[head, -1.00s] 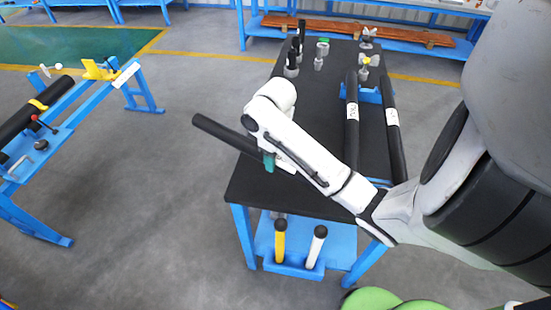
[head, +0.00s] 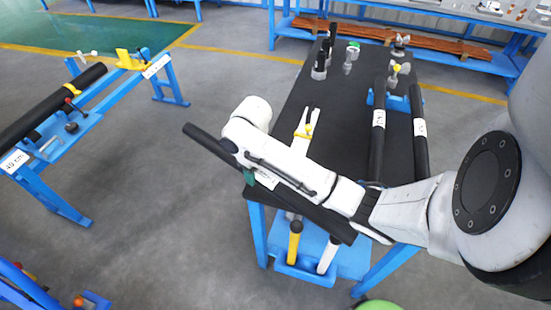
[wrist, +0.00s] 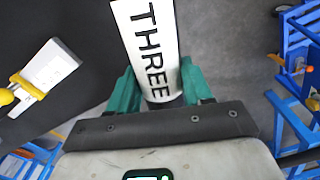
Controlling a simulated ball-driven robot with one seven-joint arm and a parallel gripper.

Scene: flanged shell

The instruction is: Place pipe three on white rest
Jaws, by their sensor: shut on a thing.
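Pipe three, a black pipe with a white label reading THREE, is held between the teal fingers of my gripper; the label (wrist: 148,45) fills the upper middle of the wrist view. In the head view the dark end of pipe three (head: 203,142) sticks out up-left past my white wrist. My gripper (head: 250,177) is shut on it beside the table's left edge and is partly hidden by the arm. A small white piece (head: 88,55), possibly the white rest, stands on the blue left stand (head: 90,123), near a yellow V-shaped rest (head: 130,60). The gripper is apart from that stand.
Another black pipe (head: 50,105) lies along the left stand. The black-topped table (head: 345,110) carries two labelled black pipes (head: 378,130) and a white-and-yellow tool (head: 304,132). Open grey floor (head: 180,165) lies between stand and table. Blue racks stand at lower left.

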